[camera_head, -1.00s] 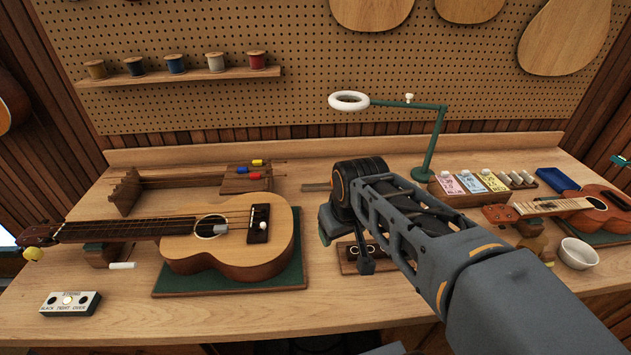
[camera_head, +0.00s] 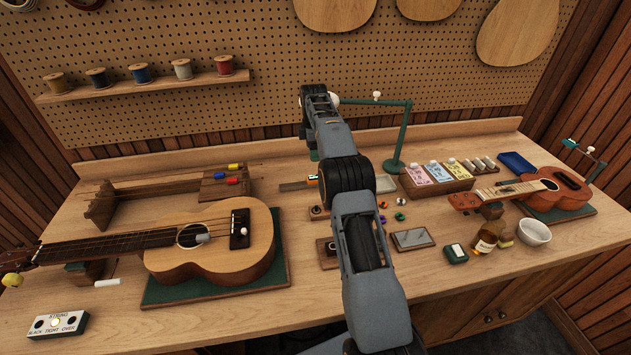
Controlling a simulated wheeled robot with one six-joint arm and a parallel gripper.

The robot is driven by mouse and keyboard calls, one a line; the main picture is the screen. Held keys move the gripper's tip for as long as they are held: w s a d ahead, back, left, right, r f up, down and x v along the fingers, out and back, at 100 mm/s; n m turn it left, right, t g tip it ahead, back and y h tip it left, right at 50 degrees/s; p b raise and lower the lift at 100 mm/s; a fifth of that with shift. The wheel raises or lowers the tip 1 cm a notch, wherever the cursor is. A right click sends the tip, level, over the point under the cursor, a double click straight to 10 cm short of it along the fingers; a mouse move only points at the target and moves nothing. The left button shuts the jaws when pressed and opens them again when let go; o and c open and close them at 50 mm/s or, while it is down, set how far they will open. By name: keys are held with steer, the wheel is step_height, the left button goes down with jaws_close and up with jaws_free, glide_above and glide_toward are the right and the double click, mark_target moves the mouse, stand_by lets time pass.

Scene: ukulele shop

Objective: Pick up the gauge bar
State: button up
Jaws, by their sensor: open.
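A thin, flat bar (camera_head: 294,185) lies on the bench left of my upright arm, towards the back. It may be the gauge bar, but it is too small to be sure. A small dark piece with orange and teal spots is at its right end, close to my arm in the picture. My arm rises through the middle of the view and bends at the top, in front of the pegboard. My gripper is hidden behind my own arm, so its fingers cannot be made out. Nothing is visibly held.
A large ukulele (camera_head: 212,255) lies on a green mat at left, a smaller one (camera_head: 545,190) at right. A green-posted lamp (camera_head: 400,135), a card rack (camera_head: 437,177), a bowl (camera_head: 534,232) and a dark-framed plate (camera_head: 412,239) stand right of my arm.

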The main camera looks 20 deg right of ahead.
glide_above(315, 177)
step_height(315, 177, down, 7)
steer(key=shift+f, duration=0.1)
steer(key=shift+f+p, duration=0.85)
steer(key=shift+f, duration=1.9)
steer(key=c, duration=1.1)
steer(key=shift+r, duration=0.15)
